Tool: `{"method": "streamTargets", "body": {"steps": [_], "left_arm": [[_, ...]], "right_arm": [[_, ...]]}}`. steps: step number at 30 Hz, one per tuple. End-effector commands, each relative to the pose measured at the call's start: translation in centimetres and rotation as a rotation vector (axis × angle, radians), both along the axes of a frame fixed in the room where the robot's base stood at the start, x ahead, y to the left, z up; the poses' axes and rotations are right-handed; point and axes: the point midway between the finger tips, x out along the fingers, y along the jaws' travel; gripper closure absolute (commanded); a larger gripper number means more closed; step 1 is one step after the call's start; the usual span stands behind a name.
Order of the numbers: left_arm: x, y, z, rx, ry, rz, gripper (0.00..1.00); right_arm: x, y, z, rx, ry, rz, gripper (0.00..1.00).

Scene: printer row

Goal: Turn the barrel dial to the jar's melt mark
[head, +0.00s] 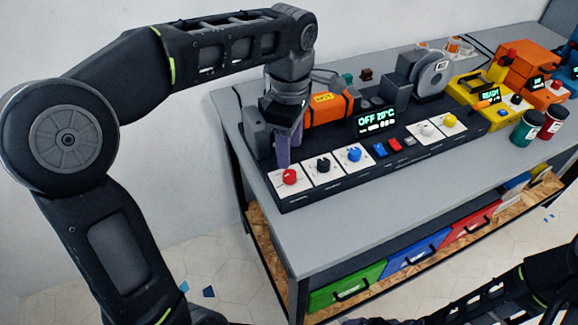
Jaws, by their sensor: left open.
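A dark control panel (372,172) on the bench carries a row of dials on white plates: a red dial (289,176), a black dial (323,165), a blue dial (354,154), a white dial (427,130) and a yellow dial (449,120). Which one is the barrel dial is not readable. An orange barrel (329,108) with a yellow "HOT" label lies behind them. The display (376,120) reads OFF 20°C. A green jar (526,128) and a dark red jar (552,122) stand at the right; their marks are too small to read. My left gripper (283,162) is open, fingers down, just above the red dial.
A blue switch (380,149) and a red switch (395,144) sit mid-panel. A grey spool (432,74) stands behind. Yellow (470,92) and orange (527,66) machines are farther right. The bench's front strip (330,225) is clear; coloured drawers lie below.

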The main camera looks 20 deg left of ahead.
Motion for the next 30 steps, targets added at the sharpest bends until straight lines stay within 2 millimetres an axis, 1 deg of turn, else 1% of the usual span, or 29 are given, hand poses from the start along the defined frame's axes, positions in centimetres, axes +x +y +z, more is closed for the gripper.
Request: {"method": "streamTargets", "body": {"steps": [5,12,15,19,25,30], "left_arm": [[-0.1,0.0,-2.2,0.000,0.004,0.000,0.50],[-0.1,0.0,-5.9,0.000,0.003,0.000,0.50],[0.0,0.0,-6.8,-0.001,0.002,-0.001,0.50],[0.0,0.0,-7.3,0.000,0.000,-0.001,0.50],[0.0,0.0,-7.3,0.000,0.000,-0.001,0.50],[0.0,0.0,-7.2,-0.001,0.000,-0.001,0.64]], "right_arm": [[0.0,0.0,0.0,0.000,0.000,0.000,0.00],[0.0,0.0,0.2,0.000,0.000,0.000,0.00],[0.0,0.0,0.2,0.000,0.000,0.000,0.00],[0.0,0.0,0.2,0.000,0.000,0.000,0.00],[0.0,0.0,0.2,0.000,0.000,0.000,0.00],[0.0,0.0,0.2,0.000,0.000,0.000,0.00]]}}
